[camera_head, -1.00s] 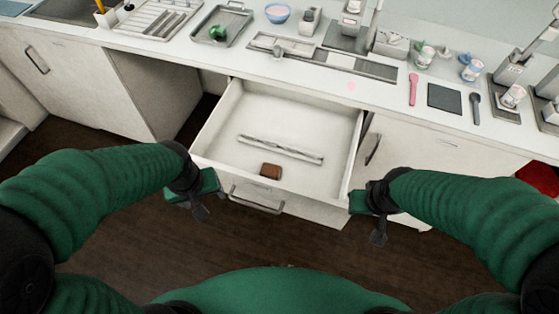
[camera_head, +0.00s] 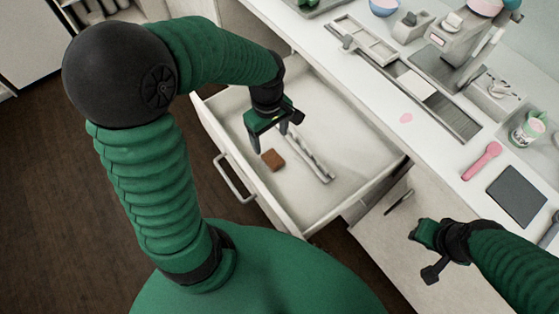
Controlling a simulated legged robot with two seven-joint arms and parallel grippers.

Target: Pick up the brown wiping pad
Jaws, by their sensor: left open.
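The brown wiping pad (camera_head: 273,159) lies on the floor of the open white drawer (camera_head: 345,172), near its front wall. My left gripper (camera_head: 269,143) is over the drawer with its fingers pointing down, open and empty. It is close to the pad, just above and behind it in the picture; I cannot tell the exact height. My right gripper (camera_head: 424,255) is outside the drawer at the lower right, beside the cabinet front, and its jaw state does not show clearly.
A pale divider strip (camera_head: 310,155) lies in the drawer right of the pad. The drawer's front handle (camera_head: 233,178) sticks out on the left. Above is the white counter with a pink spoon (camera_head: 482,161), a dark square mat (camera_head: 517,195) and machines.

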